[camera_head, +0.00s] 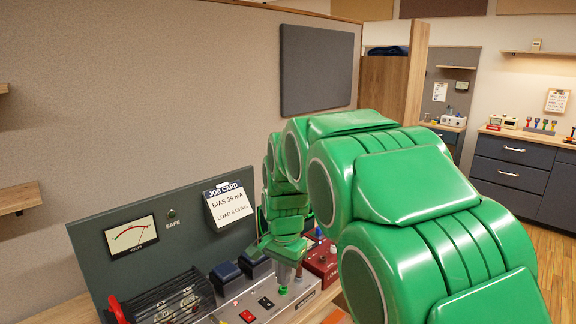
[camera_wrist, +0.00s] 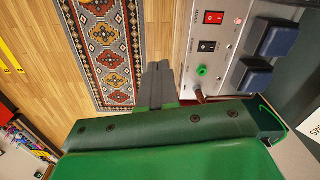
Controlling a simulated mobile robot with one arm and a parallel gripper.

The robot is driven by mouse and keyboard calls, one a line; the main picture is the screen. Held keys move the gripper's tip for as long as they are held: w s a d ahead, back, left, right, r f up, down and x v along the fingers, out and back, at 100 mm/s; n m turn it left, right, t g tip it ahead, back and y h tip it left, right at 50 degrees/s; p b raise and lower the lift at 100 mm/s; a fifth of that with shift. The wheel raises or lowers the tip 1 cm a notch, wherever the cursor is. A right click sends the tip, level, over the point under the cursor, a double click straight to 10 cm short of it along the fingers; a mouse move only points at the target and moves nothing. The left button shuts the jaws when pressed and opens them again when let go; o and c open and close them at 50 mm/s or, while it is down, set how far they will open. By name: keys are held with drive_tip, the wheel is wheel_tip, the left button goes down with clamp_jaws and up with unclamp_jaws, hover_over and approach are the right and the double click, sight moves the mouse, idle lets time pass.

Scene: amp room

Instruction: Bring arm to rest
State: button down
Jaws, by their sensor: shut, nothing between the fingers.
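My green arm reaches from the lower right of the head view over the bench. My gripper (camera_head: 284,281) points down near the right part of the amp chassis (camera_head: 262,300). In the wrist view the grey fingers of my gripper (camera_wrist: 157,84) are shut together with nothing between them. They appear beside the chassis edge, with a green knob (camera_wrist: 202,71), a black switch (camera_wrist: 207,46) and a red switch (camera_wrist: 214,17) to their right. The exact gap between fingertips and chassis cannot be told.
Dark transformer caps (camera_head: 226,274) and a job card (camera_head: 230,204) stand behind the switches. A meter (camera_head: 131,236) is on the back panel at left. A red box (camera_head: 322,262) is right of my gripper. A patterned rug (camera_wrist: 107,50) lies on the wooden floor.

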drive_tip(key=s+d+r+n, duration=0.35)
drive_tip(key=s+d, duration=0.65)
drive_tip(key=s, duration=0.5)
drive_tip(key=s+d+f+n+g, duration=0.1)
drive_tip(key=s+d, duration=0.2)
drive_tip(key=s, duration=0.7)
drive_tip(key=s+d+n+g, duration=0.1)
drive_tip(key=s+d+n, duration=0.1)
drive_tip(key=s, duration=0.8)
drive_tip(key=shift+d+f, duration=0.35)
drive_tip(key=shift+d, duration=0.2)
